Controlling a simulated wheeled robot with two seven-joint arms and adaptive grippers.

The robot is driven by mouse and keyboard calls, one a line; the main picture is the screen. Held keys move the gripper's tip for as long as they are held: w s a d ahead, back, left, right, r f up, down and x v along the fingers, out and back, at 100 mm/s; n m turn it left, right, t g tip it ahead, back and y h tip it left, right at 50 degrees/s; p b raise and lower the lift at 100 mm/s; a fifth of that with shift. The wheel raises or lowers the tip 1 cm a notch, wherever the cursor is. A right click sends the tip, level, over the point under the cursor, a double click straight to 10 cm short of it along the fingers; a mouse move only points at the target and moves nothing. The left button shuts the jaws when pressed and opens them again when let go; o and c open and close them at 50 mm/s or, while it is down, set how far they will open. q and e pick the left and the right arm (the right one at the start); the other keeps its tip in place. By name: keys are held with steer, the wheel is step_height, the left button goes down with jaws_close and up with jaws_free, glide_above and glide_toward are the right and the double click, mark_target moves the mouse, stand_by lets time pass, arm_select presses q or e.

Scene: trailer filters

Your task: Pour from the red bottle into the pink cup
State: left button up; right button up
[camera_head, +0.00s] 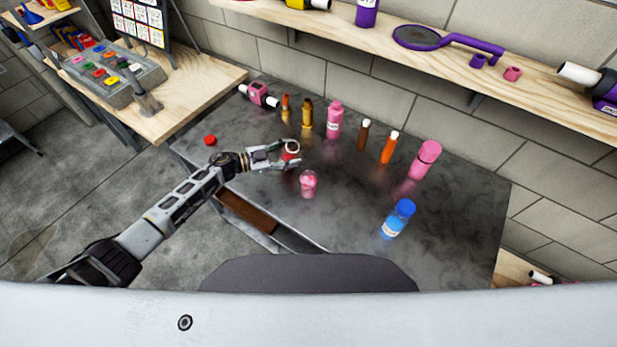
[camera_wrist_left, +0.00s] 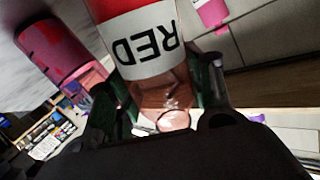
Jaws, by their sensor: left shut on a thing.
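The red bottle (camera_head: 291,149) is between the fingers of my left gripper (camera_head: 287,156) above the grey table. In the left wrist view, the bottle (camera_wrist_left: 140,30) fills the upper middle, with its white label reading RED upside down. The gripper (camera_wrist_left: 160,105) is shut on it there. The bottle's exact tilt is hard to tell. The pink cup (camera_head: 308,184) stands on the table just in front and to the right of the gripper, apart from it. A magenta cylinder (camera_wrist_left: 55,48) shows at the left of the wrist view; I cannot tell if it is the cup. My right gripper is out of view.
A red cap (camera_head: 210,140) lies on the table (camera_head: 340,225) at the left. Several bottles stand along the back, including a pink one (camera_head: 334,118) and an orange one (camera_head: 389,147). A blue bottle (camera_head: 397,219) stands at the right. A wooden shelf (camera_head: 380,42) hangs above.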

arm_select(q)
steer(key=shift+w+a+f+n+h+b, duration=0.15)
steer(key=shift+n+h+b, duration=0.2)
steer(key=shift+n, duration=0.45)
steer(key=shift+w+a+f+n+h+b, duration=0.15)
steer(key=shift+n+h+b, duration=0.15)
steer(key=shift+n, duration=0.5)
steer(key=shift+r, duration=0.15)
steer(key=shift+r+p, duration=1.4)
steer(key=shift+r, duration=0.05)
steer(key=shift+r+p, duration=0.3)
steer(key=shift+r, duration=0.75)
